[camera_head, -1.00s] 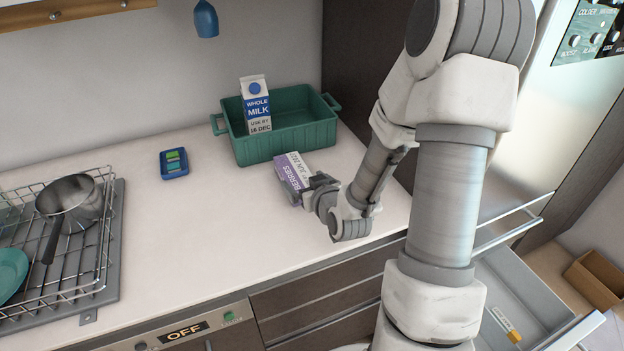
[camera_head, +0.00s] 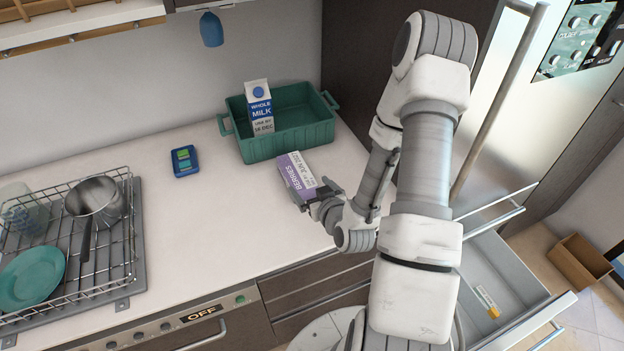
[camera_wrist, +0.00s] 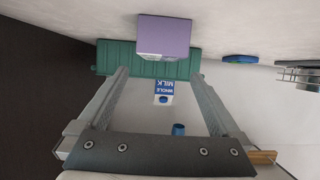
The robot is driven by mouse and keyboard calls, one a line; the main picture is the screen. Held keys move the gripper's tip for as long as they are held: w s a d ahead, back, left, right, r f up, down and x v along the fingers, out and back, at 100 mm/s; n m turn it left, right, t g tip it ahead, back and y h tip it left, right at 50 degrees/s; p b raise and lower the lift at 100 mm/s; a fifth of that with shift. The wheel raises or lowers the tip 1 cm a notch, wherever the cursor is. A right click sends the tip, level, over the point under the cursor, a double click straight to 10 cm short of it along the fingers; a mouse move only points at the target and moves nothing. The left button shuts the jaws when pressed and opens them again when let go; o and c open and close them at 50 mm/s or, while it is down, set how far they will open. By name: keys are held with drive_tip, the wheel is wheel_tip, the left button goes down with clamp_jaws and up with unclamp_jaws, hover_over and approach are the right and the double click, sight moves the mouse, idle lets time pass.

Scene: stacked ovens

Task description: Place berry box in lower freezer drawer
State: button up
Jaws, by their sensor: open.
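The berry box (camera_head: 298,177), purple and white with "BERRIES" lettering, stands on the counter in front of the green crate. In the wrist view the box (camera_wrist: 164,37) shows its purple side beyond the fingertips. My gripper (camera_head: 322,200) is at the box's near right side in the head view; in the wrist view my gripper (camera_wrist: 162,80) has its fingers spread wide with nothing between them. Whether a finger touches the box is unclear. The lower freezer drawer (camera_head: 500,283) is pulled open at the lower right, with a small yellow-and-white item (camera_head: 487,301) inside.
The green crate (camera_head: 285,142) holds a milk carton (camera_head: 260,108). A blue case (camera_head: 185,161) lies to its left. A dish rack (camera_head: 70,230) with a pot and plate fills the left counter. The freezer door (camera_head: 480,140) stands behind my arm.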

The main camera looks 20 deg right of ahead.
drive_tip(key=shift+s+r+p, duration=0.2)
drive_tip(key=shift+s+p, duration=0.15)
drive_tip(key=shift+p, duration=0.25)
